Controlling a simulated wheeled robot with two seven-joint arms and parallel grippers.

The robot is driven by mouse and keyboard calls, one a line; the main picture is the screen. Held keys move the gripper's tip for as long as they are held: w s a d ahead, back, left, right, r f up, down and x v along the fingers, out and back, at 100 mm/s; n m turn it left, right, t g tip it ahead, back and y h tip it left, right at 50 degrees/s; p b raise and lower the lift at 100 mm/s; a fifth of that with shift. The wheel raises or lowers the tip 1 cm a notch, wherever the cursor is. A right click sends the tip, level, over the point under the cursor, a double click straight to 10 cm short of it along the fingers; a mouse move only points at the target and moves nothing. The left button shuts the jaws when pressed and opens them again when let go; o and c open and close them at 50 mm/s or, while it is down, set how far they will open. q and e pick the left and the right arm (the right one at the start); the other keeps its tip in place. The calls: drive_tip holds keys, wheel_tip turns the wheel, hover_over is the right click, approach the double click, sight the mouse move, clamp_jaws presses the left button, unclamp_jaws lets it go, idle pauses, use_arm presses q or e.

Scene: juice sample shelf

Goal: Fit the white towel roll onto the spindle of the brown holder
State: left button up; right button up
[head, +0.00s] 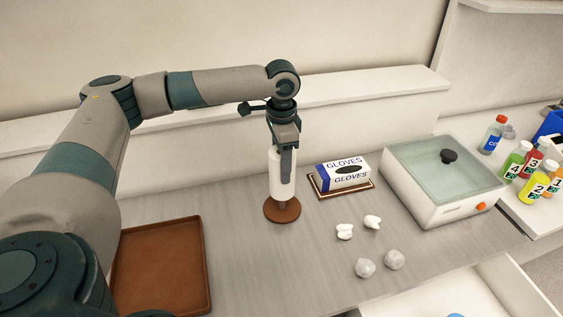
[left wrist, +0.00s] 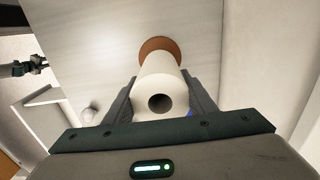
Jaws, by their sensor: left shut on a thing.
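The white towel roll (head: 274,176) is upright in my left gripper (head: 284,180), which points down and is shut on it. In the left wrist view, the roll (left wrist: 160,83) stands between the two fingers of the left gripper (left wrist: 158,100), its open core facing the camera. The brown holder (head: 282,212) has a round base on the counter, directly below the roll. It shows behind the roll in the left wrist view (left wrist: 160,45). The spindle is mostly hidden; I cannot tell how far the roll sits over it. My right gripper is not in view.
A glove box (head: 342,174) on a brown tray stands right of the holder. Several small white and grey lumps (head: 365,268) lie in front. A lidded white bath (head: 440,185) is at the right, with coloured bottles (head: 535,180) beyond. An empty brown tray (head: 160,265) lies at the left.

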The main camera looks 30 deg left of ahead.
use_arm(q)
drive_tip(key=shift+f, duration=2.6)
idle(0.5)
drive_tip(key=shift+p, duration=0.9)
drive_tip(key=shift+f, duration=0.35)
idle(0.6)
drive_tip(key=o, duration=1.3)
drive_tip(key=shift+r+b, duration=2.1)
drive_tip(key=shift+r, duration=6.55)
